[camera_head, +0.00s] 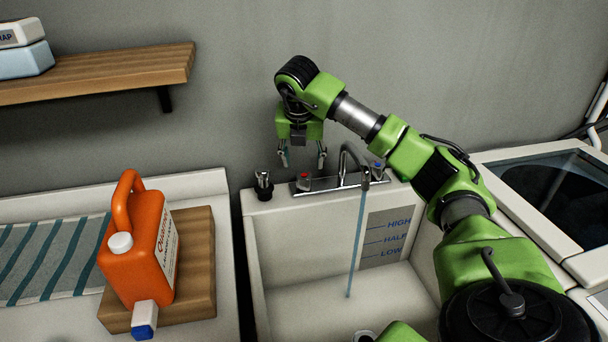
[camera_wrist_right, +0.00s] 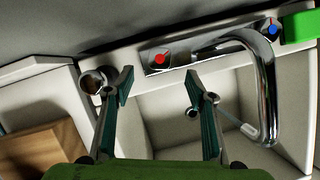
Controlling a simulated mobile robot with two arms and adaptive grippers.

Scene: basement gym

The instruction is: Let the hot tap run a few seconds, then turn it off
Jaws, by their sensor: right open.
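The hot tap (camera_head: 304,180) has a red mark and sits at the left end of the chrome faucet base on the sink's back ledge. It also shows in the right wrist view (camera_wrist_right: 160,58). Water runs from the spout (camera_head: 352,160) in a thin blue stream (camera_head: 357,240) into the sink (camera_head: 300,300). The cold tap (camera_wrist_right: 271,28) has a blue mark and sits at the right end. My right gripper (camera_head: 303,164) is open and empty, just above the hot tap; in the wrist view its fingers (camera_wrist_right: 158,82) stand on either side of the tap, apart from it. My left gripper is not in view.
A small chrome fitting in a black holder (camera_head: 263,184) stands left of the faucet. A wooden shelf (camera_head: 110,72) is at upper left. A lidded machine (camera_head: 545,190) stands right of the sink.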

